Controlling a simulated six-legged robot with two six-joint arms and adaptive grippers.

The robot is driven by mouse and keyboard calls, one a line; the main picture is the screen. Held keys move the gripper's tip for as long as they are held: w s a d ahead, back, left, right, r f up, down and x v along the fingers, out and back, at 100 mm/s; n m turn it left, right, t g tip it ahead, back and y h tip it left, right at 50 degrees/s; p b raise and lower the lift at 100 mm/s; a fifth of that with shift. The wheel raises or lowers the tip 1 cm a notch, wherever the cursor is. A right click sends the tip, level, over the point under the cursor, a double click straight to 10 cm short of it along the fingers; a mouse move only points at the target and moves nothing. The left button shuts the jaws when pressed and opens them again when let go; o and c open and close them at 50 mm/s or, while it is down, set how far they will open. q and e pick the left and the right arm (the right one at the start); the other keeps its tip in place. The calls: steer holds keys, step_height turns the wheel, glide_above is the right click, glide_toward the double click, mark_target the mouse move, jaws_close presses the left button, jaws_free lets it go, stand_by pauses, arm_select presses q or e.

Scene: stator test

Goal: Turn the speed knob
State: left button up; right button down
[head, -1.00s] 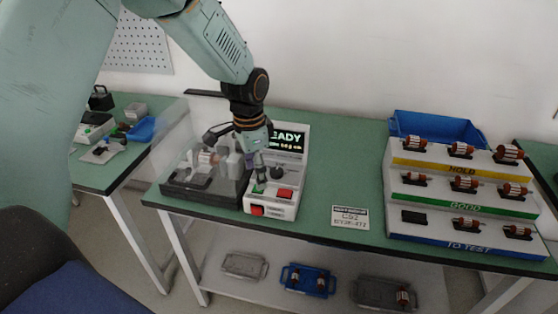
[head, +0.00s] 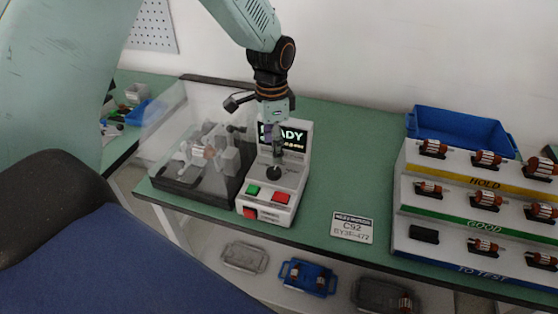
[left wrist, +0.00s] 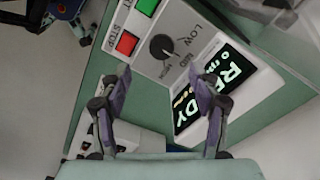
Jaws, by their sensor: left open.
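The speed knob (head: 274,174) is a round black dial on the sloped face of the white test console (head: 290,187). In the left wrist view the knob (left wrist: 161,47) has a pale pointer mark and LOW, MED and HIGH type lettering around it, partly hard to read. My left gripper (head: 277,146) hangs over the console just behind the knob and covers part of the lit READY screen (head: 294,136). In the left wrist view my gripper (left wrist: 163,82) has its two fingers apart and empty, with the knob between and beyond them, apparently not touched. My right gripper is not in view.
A green button (head: 253,190) and a red button (head: 281,198) sit in front of the knob. A clear-covered test fixture (head: 190,165) stands left of the console. A sign (head: 352,228) and a rack of rotors (head: 470,225) are to the right, with bare bench between.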

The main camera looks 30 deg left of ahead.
mark_target(273, 171)
arm_select(q)
steer(key=shift+w, duration=0.15)
steer(key=shift+w+f, duration=0.1)
steer(key=shift+f, duration=0.15)
steer(key=f, duration=0.5)
steer(key=shift+s+f, duration=0.3)
steer(key=shift+f, duration=0.1)
steer(key=shift+w+a+f, duration=0.1)
steer(key=shift+w+f, duration=0.05)
steer(key=shift+f, duration=0.65)
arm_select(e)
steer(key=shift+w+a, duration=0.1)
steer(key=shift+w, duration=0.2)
arm_select(q)
steer(key=shift+c, duration=0.9)
steer(key=c, duration=1)
